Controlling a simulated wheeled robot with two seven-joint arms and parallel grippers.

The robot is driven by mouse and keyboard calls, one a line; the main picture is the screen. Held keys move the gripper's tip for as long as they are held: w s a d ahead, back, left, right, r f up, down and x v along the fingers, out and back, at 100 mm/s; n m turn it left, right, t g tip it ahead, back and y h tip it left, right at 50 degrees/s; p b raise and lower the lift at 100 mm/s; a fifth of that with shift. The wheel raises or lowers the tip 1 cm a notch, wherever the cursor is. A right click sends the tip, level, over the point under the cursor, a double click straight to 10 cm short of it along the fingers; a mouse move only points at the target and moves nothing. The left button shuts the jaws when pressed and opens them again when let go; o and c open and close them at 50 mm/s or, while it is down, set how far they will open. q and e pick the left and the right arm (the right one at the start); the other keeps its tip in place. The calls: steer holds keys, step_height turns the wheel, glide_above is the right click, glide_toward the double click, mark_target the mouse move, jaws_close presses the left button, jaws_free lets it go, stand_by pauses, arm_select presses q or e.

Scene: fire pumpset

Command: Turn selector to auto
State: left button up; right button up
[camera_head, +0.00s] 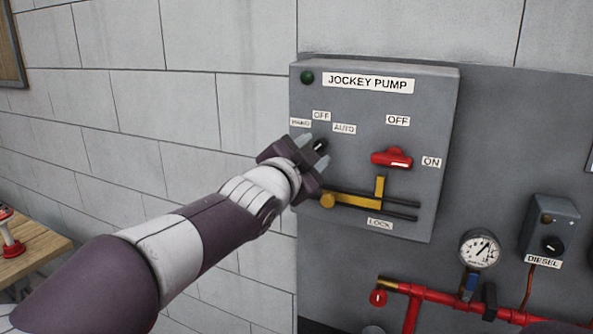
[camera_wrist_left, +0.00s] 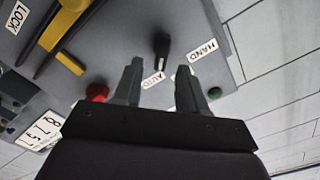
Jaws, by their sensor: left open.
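The black selector knob (camera_head: 320,145) sits on the grey jockey pump panel (camera_head: 425,95), below labels HAND (camera_head: 300,122), OFF (camera_head: 321,115) and AUTO (camera_head: 344,129). My left gripper (camera_head: 314,153) is open at the knob, partly covering it. The left wrist view is roughly upside down. There the knob (camera_wrist_left: 161,47) shows just beyond and between the open fingers (camera_wrist_left: 160,68), with no clear contact. Its long side lies between the AUTO label (camera_wrist_left: 152,80) and the HAND label (camera_wrist_left: 203,50), with a pale mark at its lower end. My right gripper is out of view.
A red rotary switch (camera_head: 392,158) with OFF and ON labels is right of the knob. A yellow lock lever (camera_head: 379,190) on dark rails protrudes below it. Red pipes (camera_head: 440,296), a gauge (camera_head: 480,249) and a diesel box (camera_head: 550,230) are lower right.

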arm_select(q)
steer(key=b+v, duration=0.1)
steer(key=v, duration=0.8)
steer(key=shift+s, duration=0.3)
steer(key=s+a+f+n+g+y, duration=0.1)
steer(key=a+f+n+g+y, duration=0.15)
steer(key=f, duration=0.55)
steer(key=s+a+f+n+g+y, duration=0.1)
steer(key=s+a+f+n+g, duration=0.15)
steer(key=f, duration=0.55)
steer(key=a+f+n+g+y, duration=0.2)
steer(key=f+n, duration=0.1)
steer(key=f, duration=0.5)
steer(key=s+a+f+n+g, duration=0.2)
steer(key=s+a+f+g, duration=0.1)
steer(key=s+f, duration=0.4)
steer(key=s+a+f+n+g+y, duration=0.1)
steer(key=s+a+f+n+g, duration=0.2)
steer(key=s+f, duration=0.4)
step_height(320, 180, down, 2)
steer(key=shift+s+a+f+g, duration=0.2)
steer(key=shift+s+a+g, duration=0.15)
steer(key=shift+a+g, duration=0.6)
steer(key=shift+d, duration=0.25)
